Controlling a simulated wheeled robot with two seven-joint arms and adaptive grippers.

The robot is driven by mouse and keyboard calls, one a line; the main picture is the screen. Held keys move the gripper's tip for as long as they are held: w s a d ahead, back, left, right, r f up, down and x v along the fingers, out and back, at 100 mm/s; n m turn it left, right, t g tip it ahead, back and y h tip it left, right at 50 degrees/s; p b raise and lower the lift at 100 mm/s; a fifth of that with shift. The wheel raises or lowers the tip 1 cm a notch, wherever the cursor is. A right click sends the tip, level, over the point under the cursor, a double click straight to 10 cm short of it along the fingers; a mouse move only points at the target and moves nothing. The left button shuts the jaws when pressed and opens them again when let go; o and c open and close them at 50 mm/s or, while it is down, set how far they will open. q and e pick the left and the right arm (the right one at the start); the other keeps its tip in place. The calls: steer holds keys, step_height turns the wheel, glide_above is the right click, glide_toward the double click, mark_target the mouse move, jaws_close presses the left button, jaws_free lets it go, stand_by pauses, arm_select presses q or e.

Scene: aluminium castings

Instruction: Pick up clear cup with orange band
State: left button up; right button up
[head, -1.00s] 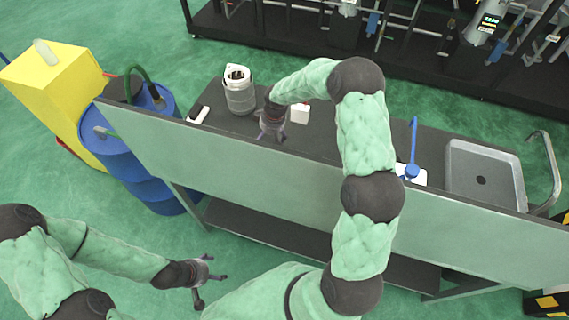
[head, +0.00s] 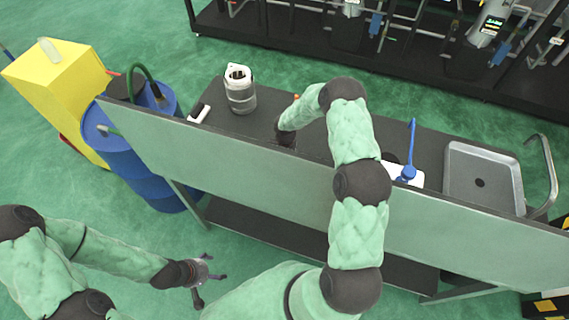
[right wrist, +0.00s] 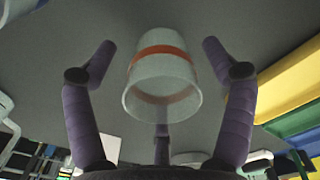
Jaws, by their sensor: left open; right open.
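The clear cup (right wrist: 162,85) with an orange band shows in the right wrist view, its wide rim towards the camera. It stands between the spread fingers of my right gripper (right wrist: 159,48), with gaps on both sides, so the gripper is open and not holding it. In the head view the right gripper's fingers are hidden behind the bench's front panel and my arm. I cannot make out the cup clearly there. My left gripper (head: 205,275) is open and empty, low in front of the bench.
The bench (head: 225,122) has a raised front panel (head: 250,175). On it are a grey-white canister (head: 240,95) to the left, a blue-handled tool (head: 410,150) and a sink (head: 483,165) to the right. Blue drums (head: 140,165) and a yellow cabinet (head: 55,85) stand left.

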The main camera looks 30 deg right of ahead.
steer(key=shift+f, duration=0.9)
steer(key=c, duration=1)
steer(key=shift+r, duration=0.15)
